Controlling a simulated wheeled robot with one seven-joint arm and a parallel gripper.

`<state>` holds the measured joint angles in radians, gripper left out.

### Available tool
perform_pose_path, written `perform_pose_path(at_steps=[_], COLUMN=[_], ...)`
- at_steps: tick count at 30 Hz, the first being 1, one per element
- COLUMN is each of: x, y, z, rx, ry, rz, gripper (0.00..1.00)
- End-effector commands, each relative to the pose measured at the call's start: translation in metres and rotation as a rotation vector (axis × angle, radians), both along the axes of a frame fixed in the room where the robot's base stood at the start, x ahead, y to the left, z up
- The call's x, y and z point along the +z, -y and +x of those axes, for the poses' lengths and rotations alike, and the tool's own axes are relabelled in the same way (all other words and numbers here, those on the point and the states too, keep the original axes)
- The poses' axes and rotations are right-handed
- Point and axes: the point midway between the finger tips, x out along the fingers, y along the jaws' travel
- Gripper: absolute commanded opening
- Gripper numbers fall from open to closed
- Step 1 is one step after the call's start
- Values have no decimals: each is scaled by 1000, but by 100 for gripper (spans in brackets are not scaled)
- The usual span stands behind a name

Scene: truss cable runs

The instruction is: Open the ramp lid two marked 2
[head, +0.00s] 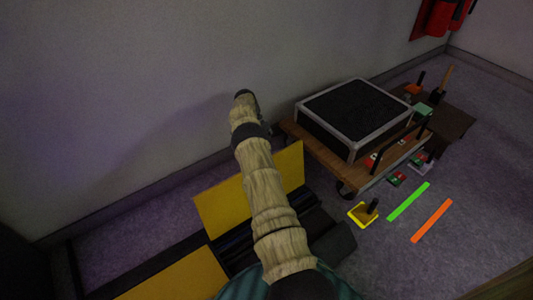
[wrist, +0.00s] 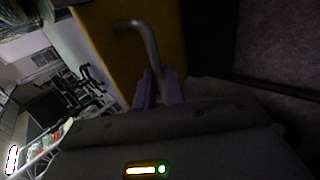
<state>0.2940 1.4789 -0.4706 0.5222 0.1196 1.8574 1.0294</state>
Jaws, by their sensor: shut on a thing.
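A yellow ramp lid (head: 222,207) stands raised and tilted above a dark cable channel (head: 238,246) in the head view. Its yellow face (wrist: 112,45) fills the upper middle of the wrist view. No number shows on it. A grey bent handle (wrist: 137,32) stands out from this face. My gripper (wrist: 158,88) is shut on the lower part of the handle, with a purple finger on each side. In the head view my arm covers part of the lid and channel, and the gripper cannot be made out.
Another yellow lid (head: 176,279) lies flat at the lower left. A wooden cart (head: 318,151) with a black case (head: 355,108) stands close to the raised lid's right. A yellow tray (head: 362,215), a green strip (head: 408,202) and an orange strip (head: 432,221) lie on the floor.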

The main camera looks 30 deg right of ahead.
Motion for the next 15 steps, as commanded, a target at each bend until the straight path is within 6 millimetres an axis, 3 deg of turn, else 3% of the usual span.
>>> perform_pose_path(at_steps=[1, 10, 11, 12, 13, 15], x=[-9, -8, -8, -8, -8, -7], y=[-3, -5, -5, -5, -4, -4], z=[7, 9, 9, 9, 9, 8], rx=[14, 18, 19, 18, 18, 16], ry=[33, 36, 36, 36, 36, 35], rz=[3, 3, 2, 3, 3, 2], gripper=[0, 0, 18, 26, 32, 32])
